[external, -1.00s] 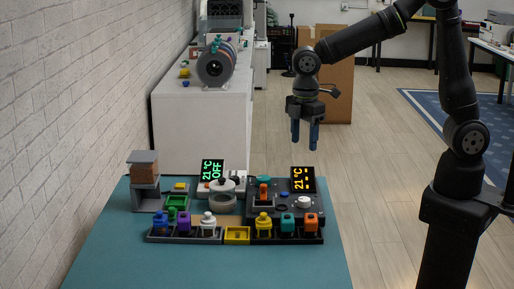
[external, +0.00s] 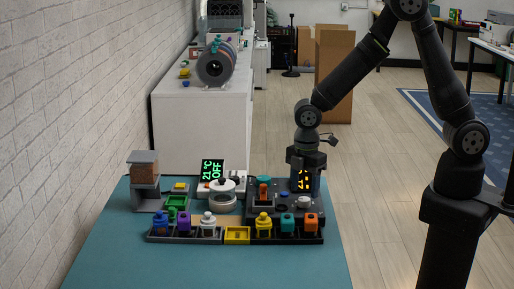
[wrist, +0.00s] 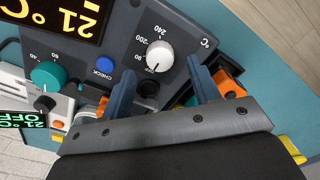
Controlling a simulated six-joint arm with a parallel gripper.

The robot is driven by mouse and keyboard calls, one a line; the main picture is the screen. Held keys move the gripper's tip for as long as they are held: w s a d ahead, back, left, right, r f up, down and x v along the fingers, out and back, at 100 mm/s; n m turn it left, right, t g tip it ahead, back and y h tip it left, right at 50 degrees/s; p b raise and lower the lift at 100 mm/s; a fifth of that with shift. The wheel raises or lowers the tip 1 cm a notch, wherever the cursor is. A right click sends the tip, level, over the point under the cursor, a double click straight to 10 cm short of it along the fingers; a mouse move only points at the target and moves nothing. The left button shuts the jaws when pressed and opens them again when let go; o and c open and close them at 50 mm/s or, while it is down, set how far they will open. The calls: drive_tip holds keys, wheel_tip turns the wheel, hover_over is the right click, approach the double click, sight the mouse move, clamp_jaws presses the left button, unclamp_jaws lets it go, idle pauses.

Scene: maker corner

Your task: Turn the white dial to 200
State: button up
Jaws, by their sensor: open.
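The white dial (wrist: 159,55) sits on a dark grey control panel (wrist: 120,45) with scale marks including 200 and 240 beside it. Its pointer setting is too small to read. In the external view the dial (external: 304,202) is at the panel's right front. My gripper (wrist: 162,70) is open, its two blue fingers either side of the dial in the wrist view and apart from it. In the external view my gripper (external: 306,184) hangs above and behind the dial, in front of the panel's orange display. That display (wrist: 65,15) shows 21 °C in the wrist view.
A blue CHECK button (wrist: 105,66) and a teal knob (wrist: 45,74) are on the panel. A row of bins with coloured knobs (external: 264,222) lines the front. A white device with a green "21°C OFF" display (external: 212,171) stands at left. The teal table front is clear.

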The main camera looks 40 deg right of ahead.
sight(304, 199)
drive_tip(key=shift+f, duration=1.65)
drive_tip(key=c, duration=1)
